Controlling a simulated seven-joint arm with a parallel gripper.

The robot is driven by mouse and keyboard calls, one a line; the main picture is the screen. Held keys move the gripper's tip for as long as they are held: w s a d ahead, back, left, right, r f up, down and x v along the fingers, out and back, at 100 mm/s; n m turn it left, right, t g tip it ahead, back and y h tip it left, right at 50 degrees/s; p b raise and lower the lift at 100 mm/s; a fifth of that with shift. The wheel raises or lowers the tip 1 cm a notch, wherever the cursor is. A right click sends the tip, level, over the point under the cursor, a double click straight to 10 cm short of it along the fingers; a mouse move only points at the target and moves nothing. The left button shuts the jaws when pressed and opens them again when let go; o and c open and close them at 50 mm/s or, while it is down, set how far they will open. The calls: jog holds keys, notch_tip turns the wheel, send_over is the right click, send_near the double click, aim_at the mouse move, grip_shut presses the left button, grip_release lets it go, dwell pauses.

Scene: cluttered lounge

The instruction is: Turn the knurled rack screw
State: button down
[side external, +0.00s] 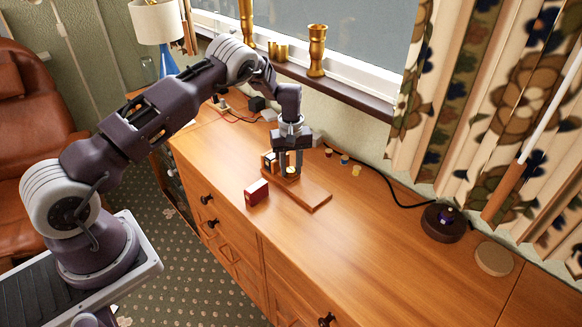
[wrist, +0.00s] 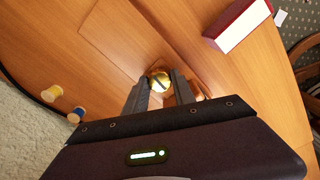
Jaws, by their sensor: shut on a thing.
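The knurled rack screw is a small round brass head with a dark slot across it; it shows in the wrist view (wrist: 160,82) and as a yellow spot in the side view (side external: 291,171). It sits at a wooden board (side external: 312,195) lying on the sideboard. My gripper (wrist: 161,84) points down, with one finger on either side of the screw head, shut on it. In the side view my gripper (side external: 290,170) stands over the board's back-left end. The screw's shaft and much of the rack behind the fingers are hidden.
A dark round device (side external: 443,222) and a wooden disc (side external: 494,258) are at right. The sideboard top (side external: 370,250) is clear in front.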

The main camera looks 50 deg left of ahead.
aim_at(291, 170)
jog(key=shift+w+r+n, duration=0.1)
jog(key=shift+n, duration=0.4)
jog(key=c, duration=1.3)
grip_release()
notch_tip(291, 170, up, 7)
